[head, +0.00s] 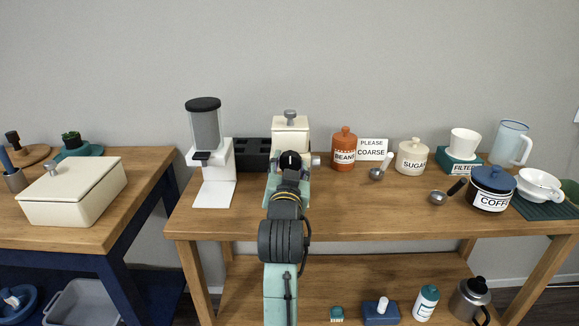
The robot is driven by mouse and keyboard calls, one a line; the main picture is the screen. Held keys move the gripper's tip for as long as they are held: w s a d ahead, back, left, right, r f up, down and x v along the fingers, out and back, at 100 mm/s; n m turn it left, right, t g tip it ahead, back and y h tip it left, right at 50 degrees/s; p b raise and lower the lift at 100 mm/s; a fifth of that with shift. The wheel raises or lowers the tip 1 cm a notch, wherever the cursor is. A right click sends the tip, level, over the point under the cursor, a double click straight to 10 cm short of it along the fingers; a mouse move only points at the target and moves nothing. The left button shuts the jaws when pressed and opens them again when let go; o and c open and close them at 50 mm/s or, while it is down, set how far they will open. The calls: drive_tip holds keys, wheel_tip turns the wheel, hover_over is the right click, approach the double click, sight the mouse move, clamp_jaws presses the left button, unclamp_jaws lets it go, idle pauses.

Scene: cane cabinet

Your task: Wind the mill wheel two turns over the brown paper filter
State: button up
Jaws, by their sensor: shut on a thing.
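The cream mill (291,135) with a grey knob on top stands at the back of the wooden bench. My gripper (290,160) is right in front of it, shut, with its fingertips largely hidden by my own wrist and arm. The mill wheel is not clearly visible; a small grey metal part (315,160) shows at the mill's right side, level with my gripper. What the jaws hold is hidden, but they are at the mill's front. I cannot make out the brown paper filter; a teal box labelled FILTER (462,168) stands at the back right under a white cup (464,143).
A white machine with a grey hopper (206,130) and a black compartment box (254,154) stand left of the mill. The BEANS jar (343,152), PLEASE COARSE sign (373,149) and SUGAR jar (411,158) are close on the right.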

drive_tip(key=shift+m, duration=0.3)
drive_tip(key=m, duration=0.4)
drive_tip(key=shift+a+r+p, duration=0.1)
drive_tip(key=shift+r+p, duration=0.05)
drive_tip(key=shift+p, duration=0.2)
drive_tip(key=m, duration=0.6)
drive_tip(key=shift+y, duration=0.3)
drive_tip(key=m+b, duration=0.1)
drive_tip(key=m, duration=0.4)
drive_tip(key=shift+r+m, duration=0.1)
drive_tip(key=shift+m, duration=0.2)
drive_tip(key=m+b, duration=0.1)
drive_tip(key=m, duration=0.3)
drive_tip(key=shift+m+y+b, duration=0.3)
drive_tip(key=shift+y, duration=0.1)
drive_tip(key=o, duration=1.2)
drive_tip(key=shift+g, duration=0.3)
drive_tip(key=shift+c, duration=0.2)
